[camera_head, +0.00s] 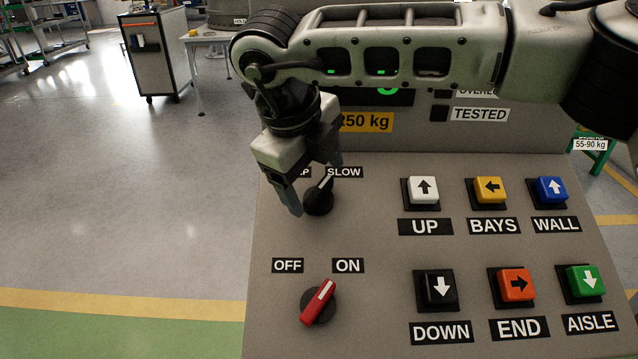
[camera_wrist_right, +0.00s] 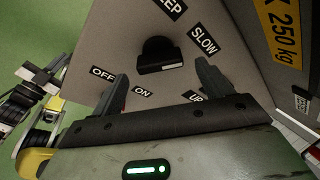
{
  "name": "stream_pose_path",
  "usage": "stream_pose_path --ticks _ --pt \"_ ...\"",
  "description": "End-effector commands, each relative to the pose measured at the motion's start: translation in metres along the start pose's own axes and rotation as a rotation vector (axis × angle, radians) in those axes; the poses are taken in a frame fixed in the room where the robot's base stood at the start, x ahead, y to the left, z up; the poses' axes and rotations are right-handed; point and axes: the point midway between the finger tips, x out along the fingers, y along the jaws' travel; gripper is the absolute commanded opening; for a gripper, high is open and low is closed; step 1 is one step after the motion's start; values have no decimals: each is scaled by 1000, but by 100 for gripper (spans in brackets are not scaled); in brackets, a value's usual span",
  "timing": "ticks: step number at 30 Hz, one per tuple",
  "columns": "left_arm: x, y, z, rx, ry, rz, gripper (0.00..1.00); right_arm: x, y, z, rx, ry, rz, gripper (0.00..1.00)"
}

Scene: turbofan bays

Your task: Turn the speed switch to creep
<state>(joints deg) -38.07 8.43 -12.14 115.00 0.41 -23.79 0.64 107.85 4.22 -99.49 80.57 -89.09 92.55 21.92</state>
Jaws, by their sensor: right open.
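The speed switch (camera_head: 319,198) is a small black rotary knob on the grey sloped panel. Its pale mark points up and right towards the SLOW label (camera_head: 344,172). The other label, ending in "EP" (camera_head: 304,172), is partly hidden by my gripper. My right gripper (camera_head: 316,188) is open above the switch, one finger to its left and one behind it at the right. In the right wrist view the knob (camera_wrist_right: 158,54) lies ahead of and between the open fingertips (camera_wrist_right: 162,77), with nothing gripped. My left gripper is out of view.
Below the switch is a red OFF/ON knob (camera_head: 318,302), turned towards ON. Several push buttons fill the panel's right, including UP (camera_head: 423,189) and DOWN (camera_head: 437,287). A display stands behind, partly covered by my right arm. Open floor lies left of the panel.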

Motion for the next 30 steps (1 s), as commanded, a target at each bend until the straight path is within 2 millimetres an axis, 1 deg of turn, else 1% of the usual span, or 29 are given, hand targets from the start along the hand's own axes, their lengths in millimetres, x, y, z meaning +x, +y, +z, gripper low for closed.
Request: stream_pose_path --ticks 1,3,7,12,18,20,21,23,30 --pt "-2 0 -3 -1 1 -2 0 8 0 -1 -1 3 2 78" --pt "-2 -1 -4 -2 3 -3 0 17 0 0 0 2 1 78" --pt "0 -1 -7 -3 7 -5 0 30 0 0 0 1 1 78" --pt "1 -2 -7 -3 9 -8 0 35 0 0 0 -1 0 78" --pt "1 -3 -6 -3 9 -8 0 35 0 0 0 -1 0 78" --pt "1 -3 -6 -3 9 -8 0 35 0 0 0 -1 0 62" --pt "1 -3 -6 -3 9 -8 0 35 0 0 0 -1 0 50" --pt "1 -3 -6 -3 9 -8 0 35 0 0 0 -1 1 34" --pt "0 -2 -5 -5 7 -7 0 35 0 0 -9 -1 -1 34"
